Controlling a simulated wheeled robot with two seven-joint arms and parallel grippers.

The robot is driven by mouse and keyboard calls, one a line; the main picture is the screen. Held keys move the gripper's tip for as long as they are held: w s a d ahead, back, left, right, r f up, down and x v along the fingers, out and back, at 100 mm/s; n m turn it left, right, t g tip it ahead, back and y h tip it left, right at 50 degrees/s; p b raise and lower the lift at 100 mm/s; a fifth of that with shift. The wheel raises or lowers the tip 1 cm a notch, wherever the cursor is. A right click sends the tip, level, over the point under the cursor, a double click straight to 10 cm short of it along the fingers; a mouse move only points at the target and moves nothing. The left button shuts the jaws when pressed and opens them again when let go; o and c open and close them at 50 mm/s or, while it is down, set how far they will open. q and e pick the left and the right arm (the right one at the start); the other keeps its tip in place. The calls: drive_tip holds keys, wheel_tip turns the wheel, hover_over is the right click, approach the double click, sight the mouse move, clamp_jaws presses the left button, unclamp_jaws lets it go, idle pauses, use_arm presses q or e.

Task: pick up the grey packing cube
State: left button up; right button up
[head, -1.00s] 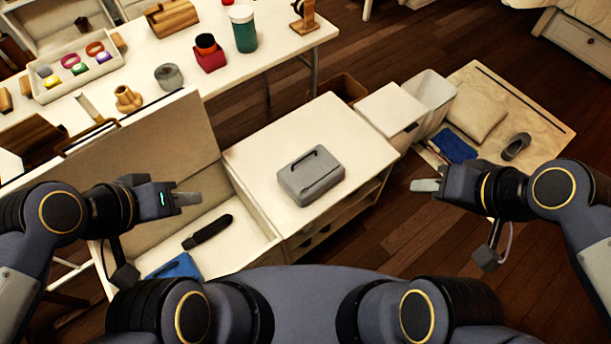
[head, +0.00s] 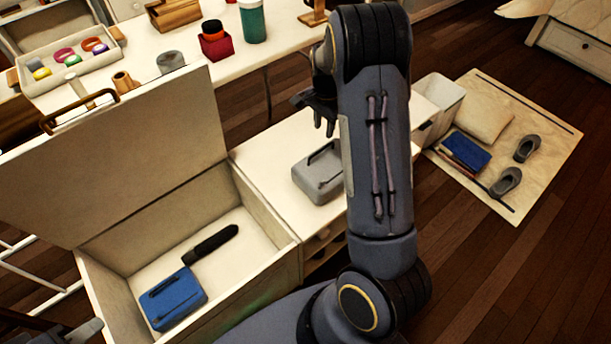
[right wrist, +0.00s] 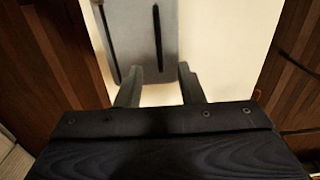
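The grey packing cube (head: 316,178) lies flat on the white cabinet top (head: 268,180), its right side hidden behind my right arm. It has a dark strip along its top. My right gripper (head: 325,122) points down above and behind the cube in the head view, apart from it. In the right wrist view, the right gripper (right wrist: 160,84) shows two spread fingers with nothing between them, and the grey cube (right wrist: 140,35) lies beyond them, cut by the top edge. A small part of my left gripper (head: 82,334) shows at the bottom left corner; its fingers are unclear.
Left of the cabinet stands an open chest (head: 265,235) with a raised lid (head: 120,150). It holds a blue packing cube (head: 172,298) and a black item (head: 215,241). A long table with cups and a tray (head: 112,62) stands behind. A mat with shoes (head: 545,125) lies right.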

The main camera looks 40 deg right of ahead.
sight(322, 149)
drive_tip(key=f+b, duration=0.1)
drive_tip(key=f, duration=0.6)
drive_tip(key=shift+s+a+f+b, duration=0.1)
drive_tip(key=shift+a+f+b, duration=0.1)
drive_tip(key=shift+f+b, duration=0.2)
clamp_jaws()
drive_tip(key=shift+r, duration=0.1)
idle(0.9)
